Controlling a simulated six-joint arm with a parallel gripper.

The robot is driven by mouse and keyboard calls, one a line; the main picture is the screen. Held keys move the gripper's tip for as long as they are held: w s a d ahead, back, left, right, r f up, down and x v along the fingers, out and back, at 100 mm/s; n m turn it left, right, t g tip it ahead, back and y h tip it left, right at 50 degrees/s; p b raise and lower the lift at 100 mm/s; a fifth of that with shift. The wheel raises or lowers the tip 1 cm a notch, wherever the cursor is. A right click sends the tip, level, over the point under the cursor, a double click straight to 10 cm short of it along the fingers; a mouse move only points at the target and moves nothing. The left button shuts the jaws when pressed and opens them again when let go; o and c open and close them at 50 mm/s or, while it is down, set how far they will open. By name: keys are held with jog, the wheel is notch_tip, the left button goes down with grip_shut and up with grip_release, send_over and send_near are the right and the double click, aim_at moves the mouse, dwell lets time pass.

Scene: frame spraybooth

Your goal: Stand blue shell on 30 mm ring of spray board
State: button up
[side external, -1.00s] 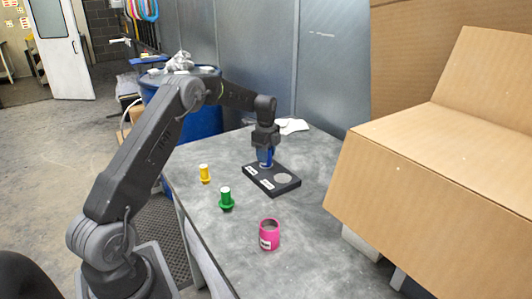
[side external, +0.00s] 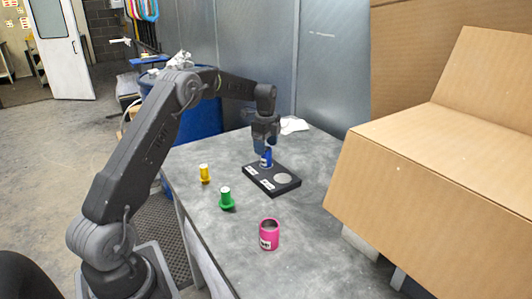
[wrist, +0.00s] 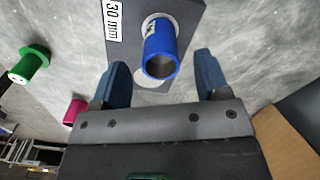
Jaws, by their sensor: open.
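The blue shell (side external: 266,158) stands upright on the dark spray board (side external: 262,181). In the wrist view the blue shell (wrist: 160,54) has its open end towards the camera and its base on a pale ring beside the "30 mm" label (wrist: 113,20). A second pale disc (side external: 283,178) on the board is bare in the side view and partly covered by the shell in the wrist view. My gripper (side external: 265,141) is above the shell. In the wrist view my gripper (wrist: 160,64) is open, its fingers apart on either side of the shell.
A yellow flanged part (side external: 205,174), a green flanged part (side external: 226,199) and a pink hollow cylinder (side external: 269,235) stand on the grey table (side external: 320,210). A large cardboard box (side external: 430,160) is at the right. White cloth (side external: 293,125) lies behind the board.

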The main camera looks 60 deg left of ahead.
notch_tip(320, 180, up, 10)
jog(key=shift+r, duration=0.15)
dwell(0.4)
